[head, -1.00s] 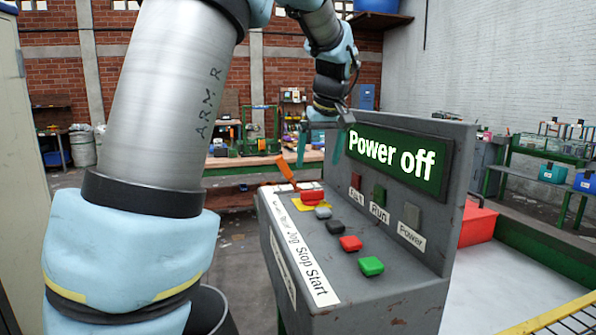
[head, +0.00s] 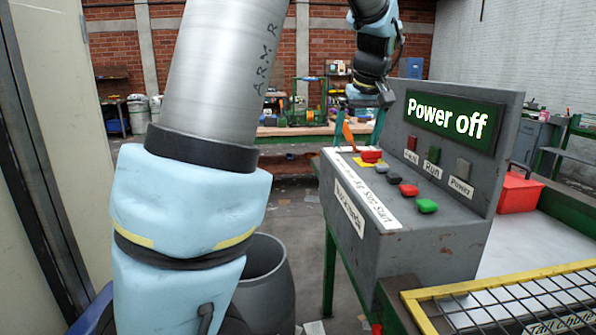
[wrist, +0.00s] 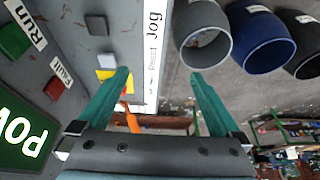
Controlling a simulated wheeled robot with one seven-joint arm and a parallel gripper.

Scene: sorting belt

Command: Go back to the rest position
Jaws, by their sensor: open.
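My gripper (head: 360,130) is at the far end of the grey control console (head: 440,240), its teal fingers pointing down behind the button panel. In the wrist view the two fingers of my gripper (wrist: 159,76) are spread apart with nothing between them. An orange lever (head: 348,132) stands near the fingers, and its orange part (wrist: 133,120) also shows beyond the gripper body in the wrist view. Whether a finger touches the console I cannot tell. My upper arm fills the left middle of the head view.
The console screen (head: 449,117) reads "Power off". Below it are several buttons, including green (head: 427,206) and red (head: 409,190). The wrist view shows grey (wrist: 203,35), blue (wrist: 262,40) and black bins.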

